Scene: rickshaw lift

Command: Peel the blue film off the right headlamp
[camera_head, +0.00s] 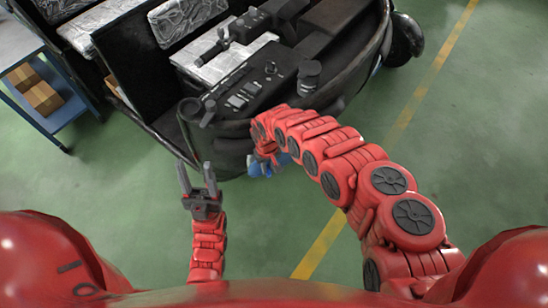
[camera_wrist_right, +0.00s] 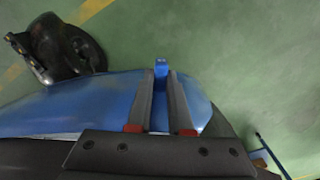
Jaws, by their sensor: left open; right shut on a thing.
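The blue film (camera_wrist_right: 80,102) shows in the right wrist view as a broad, smooth blue sheet beneath my right gripper. A small blue tab stands up between the fingertips of my right gripper (camera_wrist_right: 162,76), which is shut on it. In the head view, blue film (camera_head: 257,168) shows at the rickshaw's front, partly hidden by my right arm; the headlamp under it cannot be made out. My left gripper (camera_head: 195,166) is open and empty, fingers pointing up toward the rickshaw's front, left of the film.
The black rickshaw (camera_head: 232,140) fills the top, with silvery seats and a dashboard. A small blue patch (camera_head: 376,66) shows at its far side near a wheel (camera_head: 403,40). A blue cart (camera_head: 62,118) with cardboard boxes (camera_head: 42,97) stands left. The green floor in front is clear.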

